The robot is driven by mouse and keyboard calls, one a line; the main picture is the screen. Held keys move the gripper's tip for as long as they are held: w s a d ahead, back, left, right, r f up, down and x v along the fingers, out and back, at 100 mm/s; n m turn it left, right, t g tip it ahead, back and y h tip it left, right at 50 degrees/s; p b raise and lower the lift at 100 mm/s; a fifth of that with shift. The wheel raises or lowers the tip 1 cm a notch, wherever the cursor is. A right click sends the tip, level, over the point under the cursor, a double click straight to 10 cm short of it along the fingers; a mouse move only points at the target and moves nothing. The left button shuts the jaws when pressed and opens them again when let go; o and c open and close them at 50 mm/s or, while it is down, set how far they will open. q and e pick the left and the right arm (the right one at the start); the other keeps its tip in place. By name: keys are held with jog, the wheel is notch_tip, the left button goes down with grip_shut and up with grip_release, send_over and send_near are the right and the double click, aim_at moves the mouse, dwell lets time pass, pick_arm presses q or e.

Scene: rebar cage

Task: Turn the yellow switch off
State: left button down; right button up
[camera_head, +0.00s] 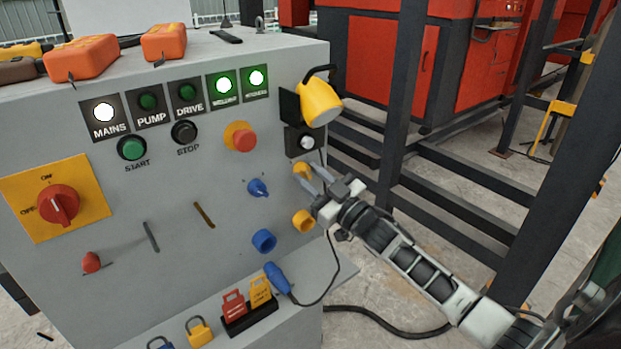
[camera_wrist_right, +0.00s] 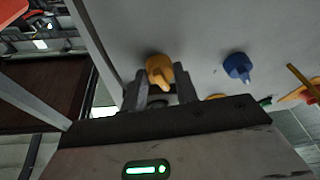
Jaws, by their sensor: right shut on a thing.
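The yellow switch (camera_head: 301,169) is a small rotary knob near the right edge of the grey panel, under a black-and-white dial. My right gripper (camera_head: 311,180) reaches in from the right and is shut on the yellow switch. In the right wrist view the yellow switch (camera_wrist_right: 159,68) has its handle between the two fingertips (camera_wrist_right: 164,90). The fingers hide part of the handle, so its exact angle is hard to tell. My left gripper is not in view.
A blue switch (camera_head: 258,187) sits left of the yellow one. A yellow socket (camera_head: 303,221) and blue socket (camera_head: 264,241) lie below. A yellow lamp (camera_head: 319,102) juts out above. Dark steel posts (camera_head: 402,95) and rails stand to the right.

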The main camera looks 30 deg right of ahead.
jog(key=shift+n+g+y, duration=0.6)
jog(key=shift+n+y, duration=0.2)
jog(key=shift+n, duration=1.6)
jog(key=o, duration=1)
jog(key=shift+c, duration=0.2)
jog(key=shift+d, duration=0.1)
jog(key=b+v, duration=0.1)
jog(key=v, duration=1.5)
